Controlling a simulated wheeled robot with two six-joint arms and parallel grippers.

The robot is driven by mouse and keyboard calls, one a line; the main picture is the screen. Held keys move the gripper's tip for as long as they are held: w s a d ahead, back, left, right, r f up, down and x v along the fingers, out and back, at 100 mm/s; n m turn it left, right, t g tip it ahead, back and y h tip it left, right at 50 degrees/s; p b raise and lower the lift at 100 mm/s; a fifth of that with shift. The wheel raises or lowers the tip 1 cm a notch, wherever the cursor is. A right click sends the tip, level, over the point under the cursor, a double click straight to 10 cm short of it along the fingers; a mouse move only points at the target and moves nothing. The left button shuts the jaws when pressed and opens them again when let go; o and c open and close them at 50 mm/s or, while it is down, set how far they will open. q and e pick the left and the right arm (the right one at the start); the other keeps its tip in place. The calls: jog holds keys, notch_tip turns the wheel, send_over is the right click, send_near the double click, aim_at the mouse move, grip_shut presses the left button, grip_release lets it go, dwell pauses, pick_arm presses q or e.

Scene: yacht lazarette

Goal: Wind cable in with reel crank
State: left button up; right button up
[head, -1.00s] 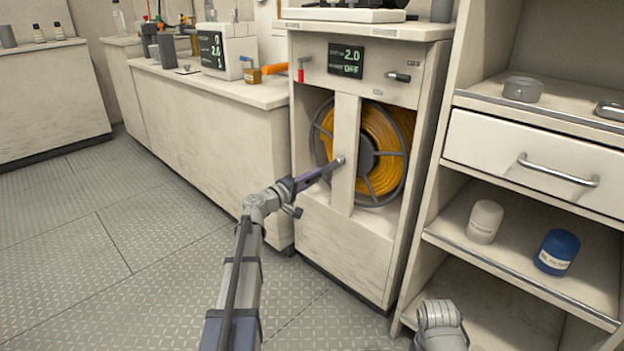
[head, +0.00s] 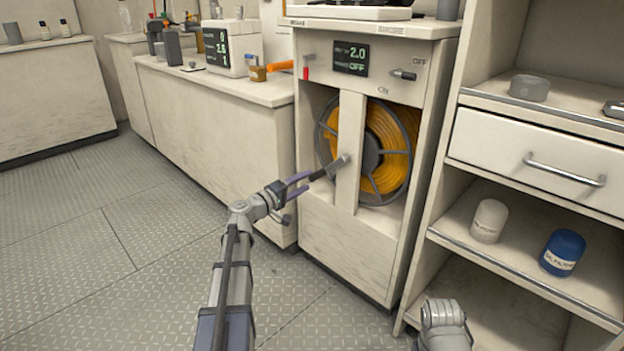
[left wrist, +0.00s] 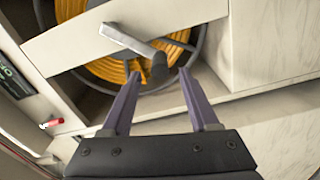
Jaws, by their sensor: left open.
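The reel crank (head: 339,167) sticks out from the pale post in front of the reel, with a dark grip at its outer end. The crank arm (left wrist: 128,40) and grip (left wrist: 159,68) also show in the left wrist view. The yellow cable (head: 389,147) lies wound on the grey-spoked reel (head: 371,158) inside the cabinet. My left gripper (head: 305,183) is open, its purple fingers pointing at the grip. In the left wrist view the grip's end lies between the fingertips (left wrist: 159,77), just ahead of them; contact cannot be told. My right gripper is out of view.
The cabinet's display (head: 351,59) reads 2.0 and OFF, beside a switch (head: 403,74) and a red-handled lever (head: 307,72). Shelves with a drawer (head: 535,165), a white jar (head: 489,221) and a blue jar (head: 562,252) stand right. The floor at left is clear.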

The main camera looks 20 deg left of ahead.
pick_arm(q)
jog(key=shift+v, duration=1.05)
